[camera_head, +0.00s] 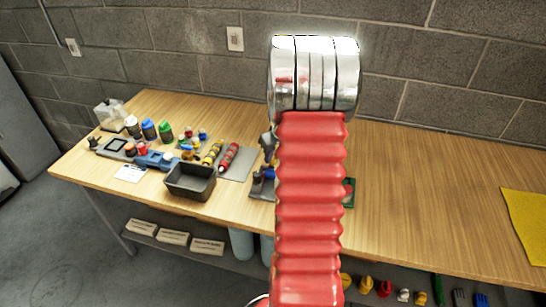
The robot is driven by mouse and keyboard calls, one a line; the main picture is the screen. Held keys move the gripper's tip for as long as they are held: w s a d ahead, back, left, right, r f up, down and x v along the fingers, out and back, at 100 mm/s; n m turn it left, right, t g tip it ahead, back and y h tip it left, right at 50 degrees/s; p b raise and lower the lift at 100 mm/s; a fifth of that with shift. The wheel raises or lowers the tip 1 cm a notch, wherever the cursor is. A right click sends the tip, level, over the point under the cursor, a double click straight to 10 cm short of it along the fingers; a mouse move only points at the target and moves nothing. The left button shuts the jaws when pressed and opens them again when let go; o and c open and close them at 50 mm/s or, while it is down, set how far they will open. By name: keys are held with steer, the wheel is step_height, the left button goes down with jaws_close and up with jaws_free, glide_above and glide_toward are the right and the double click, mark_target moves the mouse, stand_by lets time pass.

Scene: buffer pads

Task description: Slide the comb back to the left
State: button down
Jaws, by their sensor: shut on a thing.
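My red ribbed arm with its shiny metal rings rises through the middle of the camera_head view and covers part of the workbench (420,190). My gripper is hidden behind the arm, so its jaws and anything between them do not show. I cannot make out the comb. A small dark fixture with a blue part (262,178) shows just left of the arm, on a grey plate. A green edge (349,192) shows just right of the arm. Whether these belong together is hidden.
A black open bin (190,181) stands near the front edge, left of the arm. Behind it are several coloured-capped bottles (148,129) and red and yellow cylinders on a grey mat. A yellow cloth (524,222) lies far right. The bench between arm and cloth is clear.

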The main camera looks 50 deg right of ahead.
steer(key=shift+w+a+r, duration=0.1)
steer(key=shift+w+a, duration=0.05)
steer(key=shift+w, duration=0.1)
steer(key=c, duration=1.7)
jaws_free()
steer(key=shift+w, duration=0.1)
steer(key=shift+o, duration=0.9)
steer(key=shift+s, duration=0.2)
steer(key=v, duration=1.3)
steer(key=shift+r, duration=0.25)
steer(key=shift+s, duration=0.1)
